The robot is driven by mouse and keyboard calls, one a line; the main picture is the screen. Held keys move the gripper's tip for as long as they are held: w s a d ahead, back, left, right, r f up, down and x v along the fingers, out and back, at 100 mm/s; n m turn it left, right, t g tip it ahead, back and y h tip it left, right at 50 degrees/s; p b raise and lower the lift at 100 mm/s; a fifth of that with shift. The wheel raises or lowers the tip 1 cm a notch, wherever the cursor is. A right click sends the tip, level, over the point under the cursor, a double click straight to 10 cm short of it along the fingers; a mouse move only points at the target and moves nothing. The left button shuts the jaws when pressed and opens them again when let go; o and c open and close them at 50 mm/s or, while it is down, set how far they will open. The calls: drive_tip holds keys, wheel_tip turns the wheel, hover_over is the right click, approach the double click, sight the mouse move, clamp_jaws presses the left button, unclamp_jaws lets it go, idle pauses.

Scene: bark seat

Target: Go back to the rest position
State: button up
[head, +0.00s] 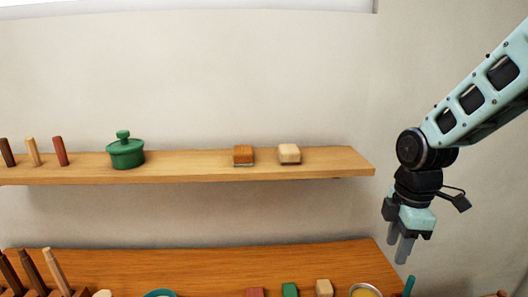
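My gripper (401,250) hangs at the right side of the head view with its fingers pointing down. It is to the right of the wooden shelf's end and just above the right end of the wooden table. The fingers show side by side with a narrow gap between them. Nothing shows between them. No earlier picture or marker shows what the rest position looks like.
The wall shelf (200,170) holds several pegs, a green lidded pot (126,151) and two small blocks (243,155). The table (200,265) carries colored blocks (290,290), a round tin (365,290) and a peg rack (65,292). The wall right of the shelf is bare.

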drive_tip(key=s+a+m+b, duration=0.1)
drive_tip(key=s+a+m, duration=0.3)
drive_tip(key=s+a, duration=0.3)
drive_tip(key=s+a+f+m+b, duration=0.1)
drive_tip(key=s+a+m, duration=0.3)
drive_tip(key=s, duration=0.9)
drive_tip(key=a, duration=0.3)
drive_tip(key=shift+s+a+b, duration=0.3)
drive_tip(key=shift+a+b, duration=0.1)
